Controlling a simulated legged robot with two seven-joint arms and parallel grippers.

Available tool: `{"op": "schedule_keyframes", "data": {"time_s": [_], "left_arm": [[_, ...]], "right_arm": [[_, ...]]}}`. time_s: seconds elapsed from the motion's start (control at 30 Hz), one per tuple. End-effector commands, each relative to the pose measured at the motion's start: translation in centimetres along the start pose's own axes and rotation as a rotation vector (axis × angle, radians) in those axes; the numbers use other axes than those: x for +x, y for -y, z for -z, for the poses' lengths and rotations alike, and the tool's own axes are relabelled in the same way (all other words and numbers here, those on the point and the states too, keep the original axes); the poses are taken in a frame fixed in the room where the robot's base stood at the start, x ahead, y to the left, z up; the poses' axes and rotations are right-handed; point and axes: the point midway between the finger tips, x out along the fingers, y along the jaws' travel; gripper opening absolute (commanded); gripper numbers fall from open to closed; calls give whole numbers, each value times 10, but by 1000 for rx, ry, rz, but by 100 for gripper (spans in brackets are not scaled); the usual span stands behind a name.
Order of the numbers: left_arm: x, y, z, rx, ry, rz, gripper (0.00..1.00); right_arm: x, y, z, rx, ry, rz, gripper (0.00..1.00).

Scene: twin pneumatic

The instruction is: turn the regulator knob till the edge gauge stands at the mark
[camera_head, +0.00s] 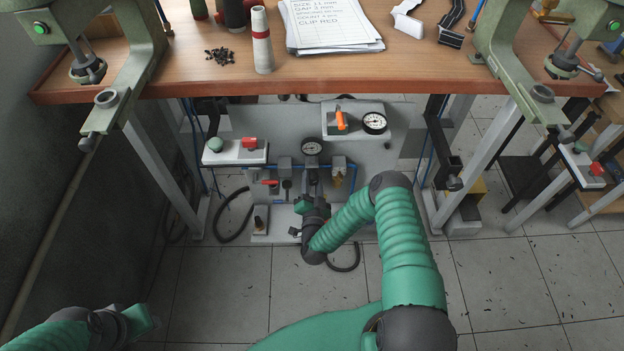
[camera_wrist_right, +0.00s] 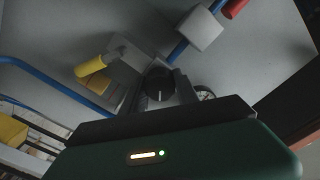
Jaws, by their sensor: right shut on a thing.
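The pneumatic panel (camera_head: 240,122) stands under the bench. A round white gauge (camera_head: 374,122) sits at the right end of its upper box, near the bench edge; a second gauge (camera_head: 312,147) sits lower, at the panel's middle. I cannot tell which is the edge gauge, and their needles are too small to read. My right gripper (camera_head: 311,190) reaches in below the lower gauge. In the wrist view the black regulator knob (camera_wrist_right: 158,80), with a pale line on it, lies between the fingers, which are shut on it. My left gripper (camera_head: 140,320) is low at the left, apart from everything.
The floor (camera_head: 220,300) in front is mostly clear.

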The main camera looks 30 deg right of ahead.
Motion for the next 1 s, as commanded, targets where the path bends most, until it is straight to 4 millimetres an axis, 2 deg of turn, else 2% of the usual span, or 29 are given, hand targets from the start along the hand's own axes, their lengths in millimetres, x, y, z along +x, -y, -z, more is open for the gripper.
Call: {"op": "schedule_keyframes", "data": {"time_s": [0.43, 1.0], "left_arm": [[-7, 0, 2, 0, 0, 0, 36], [-6, 0, 2, 0, 0, 0, 36]], "right_arm": [[-1, -1, -1, 423, 4, -5, 0], [-1, -3, -3, 937, 3, -9, 0]]}}
